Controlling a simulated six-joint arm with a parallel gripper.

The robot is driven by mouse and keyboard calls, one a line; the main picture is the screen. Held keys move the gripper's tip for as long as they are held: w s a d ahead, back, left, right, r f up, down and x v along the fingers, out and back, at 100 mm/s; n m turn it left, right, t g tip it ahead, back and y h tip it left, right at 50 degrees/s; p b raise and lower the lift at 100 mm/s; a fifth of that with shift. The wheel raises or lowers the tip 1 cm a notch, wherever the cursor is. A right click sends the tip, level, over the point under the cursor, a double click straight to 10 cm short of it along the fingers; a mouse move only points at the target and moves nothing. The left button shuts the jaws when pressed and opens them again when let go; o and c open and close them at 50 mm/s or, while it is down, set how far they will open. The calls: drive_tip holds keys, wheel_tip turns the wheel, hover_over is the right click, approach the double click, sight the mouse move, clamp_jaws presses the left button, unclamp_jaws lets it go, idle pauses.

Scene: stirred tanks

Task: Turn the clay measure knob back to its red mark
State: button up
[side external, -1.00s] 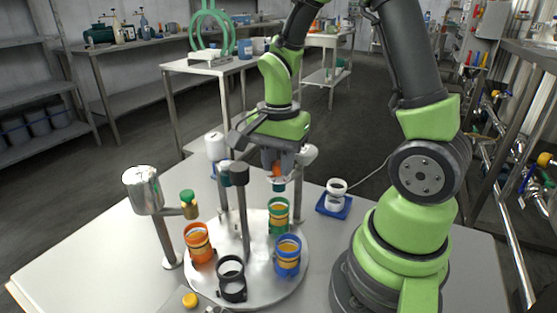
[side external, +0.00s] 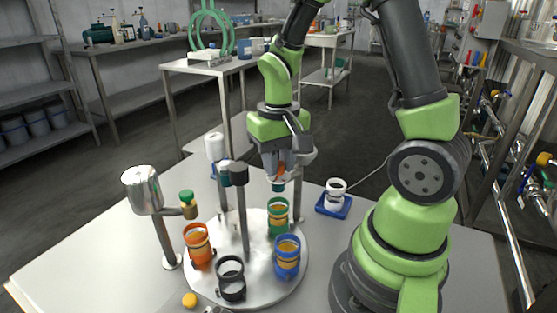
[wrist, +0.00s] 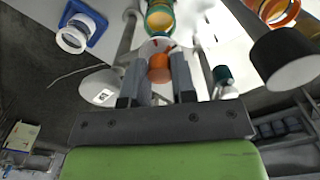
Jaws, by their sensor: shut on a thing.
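The clay measure knob, a small orange-brown cylinder (wrist: 159,70), sits between my gripper's fingers in the wrist view. Beyond it is a pale round face (wrist: 150,47) with a small red mark near the knob's end, partly hidden by the fingers. My gripper (wrist: 157,82) is shut on the knob. In the side external view my gripper (side external: 280,172) points down above the back of the round plate, and a bit of the orange knob (side external: 281,169) shows between its fingers. Whether the knob's pointer meets the red mark cannot be told.
A round metal plate (side external: 215,288) bears orange (side external: 197,242), green (side external: 278,215) and blue (side external: 287,255) banded cups and black rings (side external: 231,278). Posts carry a silver vessel (side external: 142,188), a black one (side external: 237,173) and a white one (side external: 214,146). A blue tray (side external: 346,210) stands right.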

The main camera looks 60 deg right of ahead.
drive_tip(key=n, duration=0.4)
drive_tip(key=shift+n, duration=0.3)
drive_tip(key=n, duration=0.4)
drive_tip(key=shift+n, duration=0.4)
drive_tip(key=o, duration=0.9)
wheel_tip(320, 180, up, 10)
idle(0.5)
